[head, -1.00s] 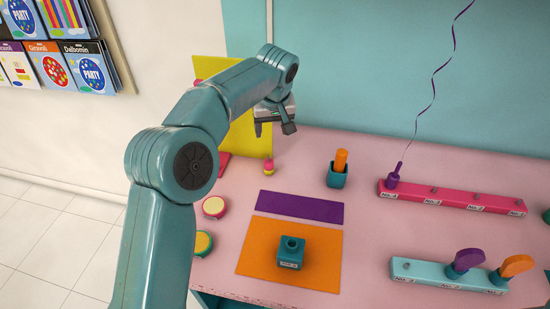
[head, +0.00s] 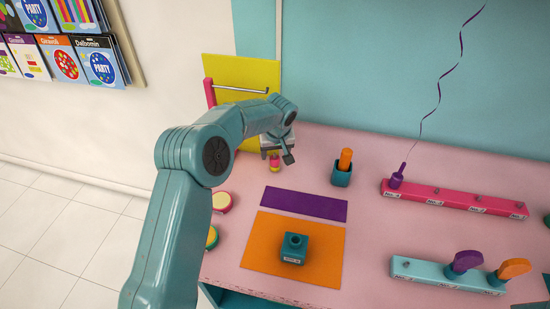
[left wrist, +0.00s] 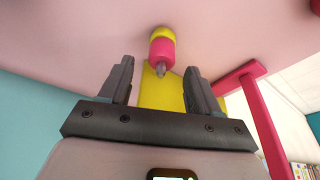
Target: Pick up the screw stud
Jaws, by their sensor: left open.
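A small pink piece with a yellow end and a grey tip, which looks like the screw stud (head: 274,161), stands on the pink table below my left gripper (head: 277,153). In the left wrist view the stud (left wrist: 161,50) shows between and just beyond the two open fingers, with its grey tip toward the gripper. The fingers are apart on either side of it, and nothing is held. In the head view the gripper partly covers the stud's top. My right gripper is not in view.
A yellow panel (head: 247,78) and a pink stand with a bar (head: 209,93) are behind the gripper. A teal cup (head: 341,178) with an orange handle stands to the right. A purple mat (head: 304,203) lies in front. A pink rail (head: 455,202) is farther right.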

